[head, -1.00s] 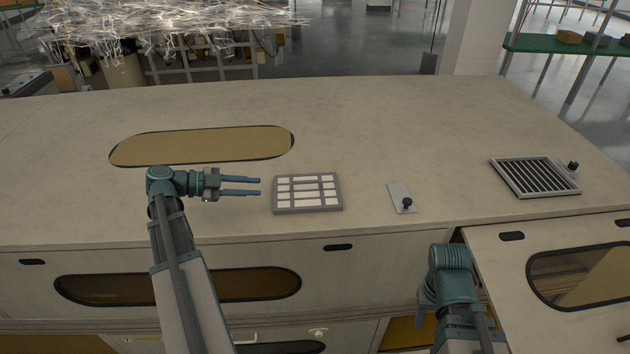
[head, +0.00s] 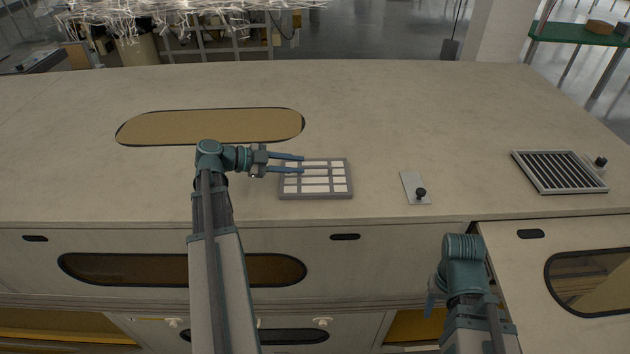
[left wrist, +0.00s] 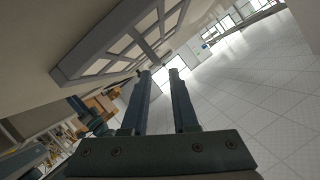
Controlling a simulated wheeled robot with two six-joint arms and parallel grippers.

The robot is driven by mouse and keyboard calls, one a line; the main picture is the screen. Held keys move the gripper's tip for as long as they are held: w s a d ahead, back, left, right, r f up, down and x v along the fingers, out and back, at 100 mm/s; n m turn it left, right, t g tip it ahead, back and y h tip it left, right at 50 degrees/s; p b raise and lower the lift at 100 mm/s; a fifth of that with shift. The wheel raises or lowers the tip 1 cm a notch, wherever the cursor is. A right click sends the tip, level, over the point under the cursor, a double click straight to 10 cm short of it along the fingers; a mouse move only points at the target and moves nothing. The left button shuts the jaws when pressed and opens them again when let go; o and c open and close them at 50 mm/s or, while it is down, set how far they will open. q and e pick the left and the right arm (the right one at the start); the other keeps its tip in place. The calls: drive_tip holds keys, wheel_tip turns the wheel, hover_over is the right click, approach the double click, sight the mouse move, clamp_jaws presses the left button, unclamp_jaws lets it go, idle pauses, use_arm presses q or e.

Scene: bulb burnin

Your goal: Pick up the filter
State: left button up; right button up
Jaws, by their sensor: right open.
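The filter (head: 316,189), a grey frame with a grid of white panels, lies near the front edge of the worktop in the head view. It also shows at the upper left of the left wrist view (left wrist: 97,67). My left gripper (head: 303,164) is open and empty, its two fingers pointing right, with the tips overlapping the filter's far left corner in the head view. In the left wrist view the fingers (left wrist: 160,73) are apart, with the tips close to the filter's edge. My right gripper (head: 432,302) is low in front of the counter, mostly hidden by its own arm.
A small plate with a black knob (head: 414,188) lies right of the filter. A dark slatted grille (head: 556,190) with a knob beside it is further right. A long tan oval panel (head: 210,126) lies behind my left arm. The middle back of the worktop (head: 420,110) is clear.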

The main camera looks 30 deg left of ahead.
sight(308, 167)
use_arm(q)
drive_tip(key=shift+f+b+x, duration=0.15)
drive_tip(key=shift+b+x, duration=0.4)
drive_tip(key=shift+x, duration=0.8)
drive_tip(key=shift+f+b+x, duration=0.1)
drive_tip(key=shift+b+x, duration=0.4)
drive_tip(key=shift+x, duration=0.85)
drive_tip(key=shift+w, duration=0.1)
clamp_jaws()
